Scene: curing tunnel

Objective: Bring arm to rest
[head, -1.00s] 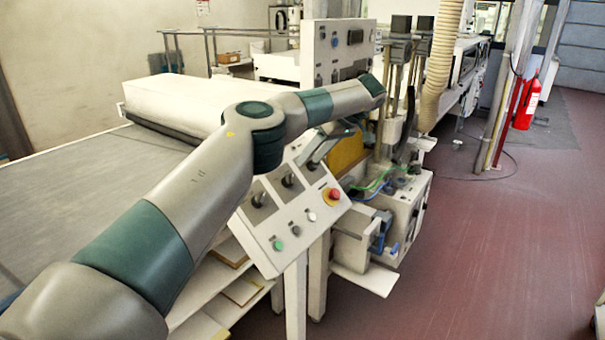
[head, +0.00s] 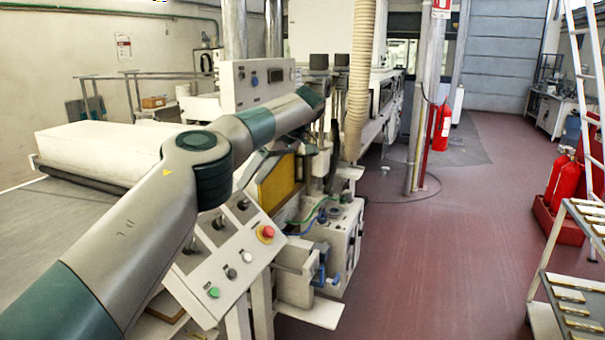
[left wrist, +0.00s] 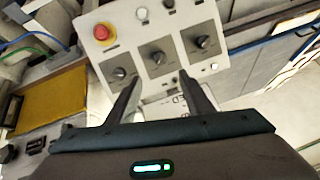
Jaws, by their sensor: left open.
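My left arm (head: 150,215) reaches in from the left of the head view, over the machine, and bends down at its far end. My left gripper shows in the left wrist view (left wrist: 158,76), with two dark fingers apart and nothing between them. It hangs in front of the sloped control panel (left wrist: 150,85), which has black knobs and a red button (left wrist: 101,32). The panel also shows in the head view (head: 228,262), below the arm. My right gripper is not in view.
A machine bed (head: 50,215) lies under the arm at left. An upright switch panel (head: 258,84) and a ribbed hose (head: 358,85) stand close to the forearm. The red floor (head: 440,260) is open at right, with fire extinguishers (head: 565,185) and a rack (head: 575,295) beyond.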

